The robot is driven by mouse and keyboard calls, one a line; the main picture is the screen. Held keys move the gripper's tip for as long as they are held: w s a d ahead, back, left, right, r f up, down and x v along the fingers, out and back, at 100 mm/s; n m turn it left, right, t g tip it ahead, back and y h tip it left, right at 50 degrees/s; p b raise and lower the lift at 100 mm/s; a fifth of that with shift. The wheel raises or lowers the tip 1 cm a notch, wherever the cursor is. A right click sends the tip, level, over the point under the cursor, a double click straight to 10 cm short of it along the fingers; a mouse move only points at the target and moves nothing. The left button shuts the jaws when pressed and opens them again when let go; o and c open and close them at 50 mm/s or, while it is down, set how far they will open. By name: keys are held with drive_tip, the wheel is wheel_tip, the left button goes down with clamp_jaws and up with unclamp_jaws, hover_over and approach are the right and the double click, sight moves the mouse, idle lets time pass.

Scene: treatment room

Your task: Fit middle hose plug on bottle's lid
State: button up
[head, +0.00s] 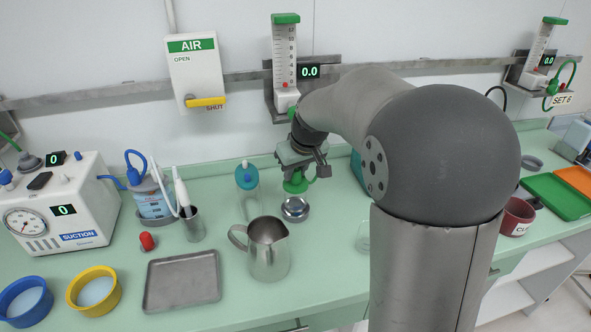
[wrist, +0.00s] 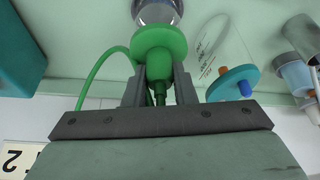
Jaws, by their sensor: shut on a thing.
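My gripper (head: 296,176) is low over the counter at the foot of the middle flowmeter (head: 286,60). In the wrist view (wrist: 160,92) its fingers are shut on a green plug-like piece (wrist: 160,50) with a wide round disc and a green hose curving off to the left. The green piece also shows below the fingers in the head view (head: 295,185). A clear bottle (head: 248,205) with a teal lid (head: 246,176) stands just left of the gripper. In the wrist view the teal lid (wrist: 228,80) has an orange and a blue port and is apart from the green piece.
A small metal bowl (head: 295,209) sits close in front of the gripper. A steel jug (head: 268,250), a tray (head: 182,282) and a suction bottle (head: 153,201) with blue hoses stand to the left. A teal box (wrist: 18,55) is at the wrist view's left edge.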

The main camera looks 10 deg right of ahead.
idle(0.8)
drive_tip(key=o, duration=1)
drive_tip(key=shift+o, duration=0.2)
drive_tip(key=shift+r+p, duration=2.25)
drive_tip(key=shift+r, duration=1.25)
drive_tip(key=s+f+m+g, duration=0.1)
drive_tip(key=s+f, duration=0.3)
drive_tip(key=s, duration=1.1)
drive_tip(key=s+f+m+g+h, duration=0.1)
drive_tip(key=s+f, duration=0.4)
drive_tip(key=s, duration=1)
drive_tip(key=shift+s+a+m+g, duration=0.3)
drive_tip(key=shift+m+g, duration=0.2)
drive_tip(key=shift+g, duration=0.5)
